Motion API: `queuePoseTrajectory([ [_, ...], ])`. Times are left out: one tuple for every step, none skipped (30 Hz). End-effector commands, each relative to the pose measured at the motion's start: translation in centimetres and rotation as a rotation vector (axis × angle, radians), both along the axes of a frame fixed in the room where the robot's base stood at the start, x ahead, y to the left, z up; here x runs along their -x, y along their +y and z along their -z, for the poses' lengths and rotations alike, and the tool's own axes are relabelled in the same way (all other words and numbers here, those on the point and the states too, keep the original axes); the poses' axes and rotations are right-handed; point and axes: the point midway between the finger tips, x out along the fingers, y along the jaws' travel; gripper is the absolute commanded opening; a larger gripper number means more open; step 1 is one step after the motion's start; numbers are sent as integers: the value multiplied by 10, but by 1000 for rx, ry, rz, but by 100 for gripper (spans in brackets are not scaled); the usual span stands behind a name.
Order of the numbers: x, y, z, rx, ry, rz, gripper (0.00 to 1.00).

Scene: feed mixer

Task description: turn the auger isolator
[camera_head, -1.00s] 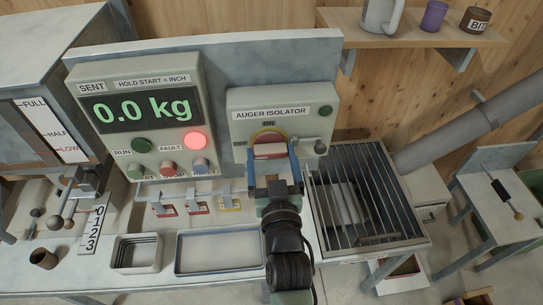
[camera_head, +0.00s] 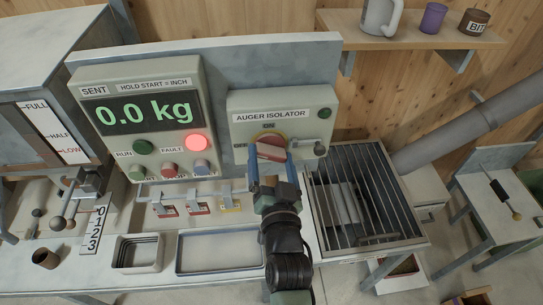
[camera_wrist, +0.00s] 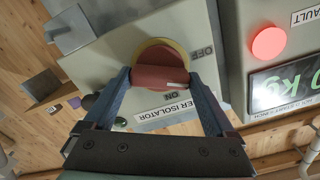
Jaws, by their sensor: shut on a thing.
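The auger isolator is a pale grey box (camera_head: 280,103) with a red rotary handle (camera_head: 271,152) on a yellow round plate.
Left of the isolator is a control panel (camera_head: 138,75) showing 0.0 kg with a lit red FAULT lamp (camera_head: 196,143). A small lever (camera_head: 320,144) sits at the isolator's right. A barred grate (camera_head: 365,200) lies to the right, with shallow trays (camera_head: 220,272) in front.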

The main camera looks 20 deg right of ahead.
Motion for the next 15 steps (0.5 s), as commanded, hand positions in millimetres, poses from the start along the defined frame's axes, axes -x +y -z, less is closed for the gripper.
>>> queuePoseTrajectory([
  [0,0,-1,-43,-11,0,34],
  [0,0,-1,-71,-19,0,34],
  [0,0,-1,-107,-29,0,34],
  [0,0,-1,-134,-36,1,34],
  [0,0,0,-162,-44,1,34],
  [0,0,0,-199,-54,0,34],
  [0,0,0,-227,-62,0,34],
  [0,0,0,-253,-70,1,34],
  [0,0,0,-290,-81,1,34],
  [0,0,0,-318,-89,1,34],
  [0,0,-1,-344,-98,0,34],
  [0,0,-1,-381,-108,0,34],
  [0,0,-1,-409,-116,0,34],
  [0,0,-1,-437,-123,0,34],
  [0,0,0,-473,-133,1,34],
])
